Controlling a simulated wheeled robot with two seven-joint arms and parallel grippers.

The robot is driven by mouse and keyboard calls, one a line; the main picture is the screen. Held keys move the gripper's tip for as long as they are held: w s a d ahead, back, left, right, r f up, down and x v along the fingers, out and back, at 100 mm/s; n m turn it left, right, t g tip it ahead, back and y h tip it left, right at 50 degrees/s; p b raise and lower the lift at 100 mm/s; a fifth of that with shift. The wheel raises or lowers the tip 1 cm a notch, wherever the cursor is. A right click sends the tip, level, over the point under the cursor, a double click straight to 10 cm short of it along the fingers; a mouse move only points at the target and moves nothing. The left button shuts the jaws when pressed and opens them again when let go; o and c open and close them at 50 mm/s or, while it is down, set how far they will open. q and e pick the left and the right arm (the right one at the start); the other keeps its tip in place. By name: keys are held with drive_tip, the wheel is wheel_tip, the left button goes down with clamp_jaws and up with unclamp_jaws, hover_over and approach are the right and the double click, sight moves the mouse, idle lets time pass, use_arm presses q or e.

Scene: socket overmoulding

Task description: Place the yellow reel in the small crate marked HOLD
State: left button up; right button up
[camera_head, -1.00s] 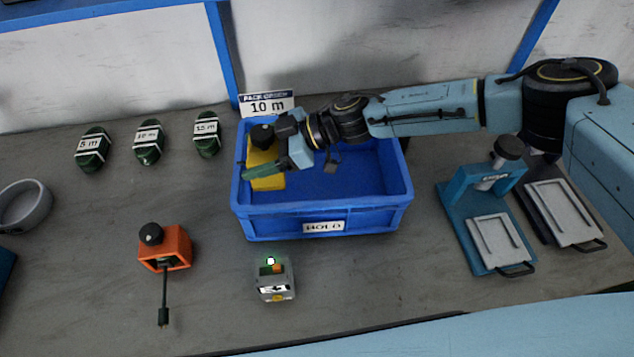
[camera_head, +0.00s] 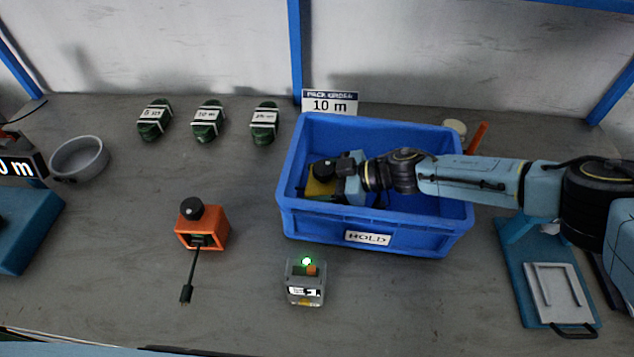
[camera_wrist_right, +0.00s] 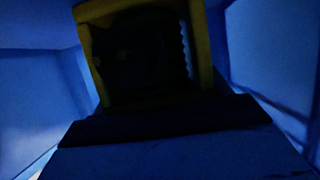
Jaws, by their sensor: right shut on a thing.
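The blue crate marked HOLD (camera_head: 310,222) stands on the bench right of the middle in the head view. The yellow reel (camera_head: 318,187) is inside its left part, mostly covered by my gripper. My right gripper (camera_head: 328,182) reaches down into the crate from the right and is shut on the yellow reel. In the right wrist view the yellow reel (camera_wrist_right: 205,45) shows as a dark yellow frame close ahead, with blue crate walls around it. Whether the reel touches the crate floor I cannot tell. My left gripper does not show.
A sign reading 10 m (camera_head: 330,103) stands behind the crate. A small grey device (camera_head: 305,281) with a green light sits in front.

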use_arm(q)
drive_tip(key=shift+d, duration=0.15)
use_arm(e)
drive_tip(key=o, duration=1.1)
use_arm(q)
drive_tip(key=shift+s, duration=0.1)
use_arm(e)
drive_tip(key=shift+o, duration=0.2)
drive_tip(key=shift+d+r, duration=0.2)
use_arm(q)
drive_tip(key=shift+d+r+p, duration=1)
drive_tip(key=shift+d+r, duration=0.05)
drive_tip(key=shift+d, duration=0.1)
use_arm(e)
drive_tip(key=v, duration=1.1)
drive_tip(key=shift+d, duration=0.25)
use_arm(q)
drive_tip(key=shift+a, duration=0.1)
use_arm(e)
drive_tip(key=shift+r, duration=0.15)
